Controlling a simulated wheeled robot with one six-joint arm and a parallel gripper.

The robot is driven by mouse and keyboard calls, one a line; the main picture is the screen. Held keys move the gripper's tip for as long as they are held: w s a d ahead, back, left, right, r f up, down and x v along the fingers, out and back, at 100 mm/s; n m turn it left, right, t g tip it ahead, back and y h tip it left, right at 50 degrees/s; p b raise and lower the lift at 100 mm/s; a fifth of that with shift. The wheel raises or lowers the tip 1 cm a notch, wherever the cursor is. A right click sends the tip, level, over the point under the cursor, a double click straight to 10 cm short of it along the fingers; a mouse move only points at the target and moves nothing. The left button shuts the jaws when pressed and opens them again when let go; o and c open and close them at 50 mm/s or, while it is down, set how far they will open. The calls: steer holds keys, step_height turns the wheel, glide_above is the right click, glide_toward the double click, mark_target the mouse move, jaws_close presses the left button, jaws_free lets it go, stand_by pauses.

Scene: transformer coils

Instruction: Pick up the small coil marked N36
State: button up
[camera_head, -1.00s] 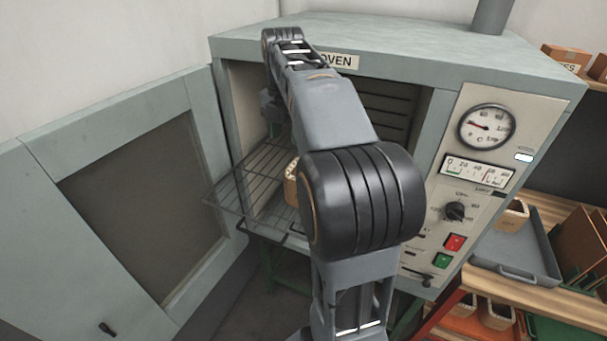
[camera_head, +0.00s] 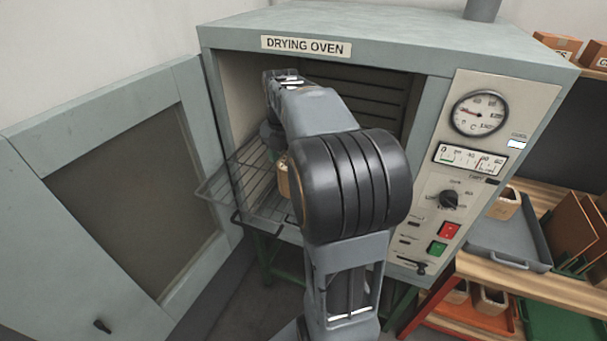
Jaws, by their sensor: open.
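A tan coil (camera_head: 284,179) stands on the wire rack (camera_head: 238,190) at the oven mouth. My arm hides most of it, and no N36 mark can be read. My arm reaches over it into the drying oven (camera_head: 405,62). The dark wrist end of my arm shows just above and behind the coil. My gripper's fingers are hidden behind my own arm, so their distance from the coil cannot be seen.
The oven door (camera_head: 120,190) stands open at the left. The control panel (camera_head: 470,170) is at the right. A grey tray (camera_head: 510,240) with a tan coil (camera_head: 505,203) sits on a wooden shelf, with orange and green trays below. The rack's left part is bare.

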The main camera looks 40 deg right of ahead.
steer(key=shift+f, duration=1.45)
steer(key=shift+c, duration=0.5)
jaws_close()
